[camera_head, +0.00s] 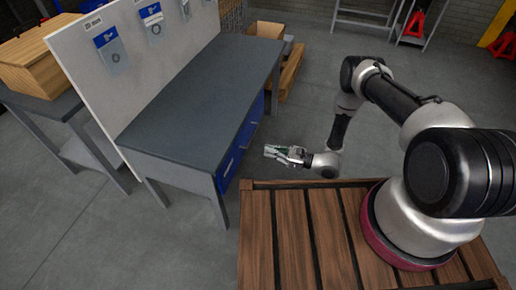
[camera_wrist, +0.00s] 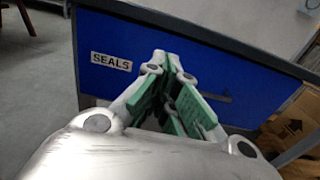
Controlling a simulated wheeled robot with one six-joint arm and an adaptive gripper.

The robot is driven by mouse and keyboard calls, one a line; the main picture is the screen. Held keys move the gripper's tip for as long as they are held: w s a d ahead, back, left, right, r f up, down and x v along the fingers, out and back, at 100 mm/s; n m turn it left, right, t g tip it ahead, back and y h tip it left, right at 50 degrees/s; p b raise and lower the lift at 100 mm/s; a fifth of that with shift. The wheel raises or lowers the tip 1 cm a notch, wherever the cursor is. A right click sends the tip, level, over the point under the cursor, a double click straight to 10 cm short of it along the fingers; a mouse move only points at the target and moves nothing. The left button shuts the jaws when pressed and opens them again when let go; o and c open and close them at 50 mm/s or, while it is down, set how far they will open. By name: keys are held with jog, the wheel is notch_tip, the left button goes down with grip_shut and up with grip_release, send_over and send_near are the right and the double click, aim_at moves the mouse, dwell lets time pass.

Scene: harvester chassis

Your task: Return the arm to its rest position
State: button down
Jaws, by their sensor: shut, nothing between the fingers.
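My gripper (camera_head: 271,151) is at the end of my arm, low beside the right side of the workbench, near its blue drawers. In the wrist view my gripper (camera_wrist: 168,62) shows its green-padded fingers shut with nothing between them. They point toward a blue drawer front (camera_wrist: 110,85) labelled SEALS. My arm rises from its round base on the wooden slatted platform, bends over at the elbow and comes down to the gripper. I cannot tell the exact gap between the fingertips and the drawer.
The grey workbench (camera_head: 205,105) has a bare top and a white back panel (camera_head: 130,75) with hanging packets. A wooden box (camera_head: 40,62) sits on a table at the far left. The wooden platform (camera_head: 300,235) is clear. A cardboard box (camera_wrist: 297,125) shows at lower right in the wrist view.

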jog(key=shift+s+d, duration=0.2)
jog(key=shift+d, duration=0.4)
jog(key=s+d+r+n+g+h, duration=0.1)
jog(key=s+r+n+g, duration=0.15)
jog(key=s+g, duration=0.35)
jog(key=s+d+r+n+g, duration=0.1)
jog(key=s+d+n+g, duration=0.2)
jog(key=s, duration=0.5)
jog(key=s+d+r+n+g+h, duration=0.1)
jog(key=d+r+n+h, duration=0.5)
jog(key=r, duration=0.5)
jog(key=s+d+r+n+h, duration=0.1)
jog(key=d+r+n+h, duration=0.2)
jog(key=d+r, duration=0.7)
jog(key=d+r+n+g+h, duration=0.1)
jog(key=d+r+n+h, duration=0.35)
jog(key=r, duration=0.85)
jog(key=s+d+r+n+t+h, duration=0.1)
jog(key=s+d+r+t, duration=0.1)
jog(key=r, duration=0.7)
jog(key=s+d+r+n+t+h, duration=0.1)
jog(key=s+d+r+n+t, duration=0.1)
jog(key=s+r+t, duration=0.3)
notch_tip(320, 180, up, 4)
jog(key=shift+d+r+t, duration=0.1)
jog(key=shift+d+t, duration=0.15)
jog(key=shift+t, duration=0.75)
jog(key=shift+h, duration=0.25)
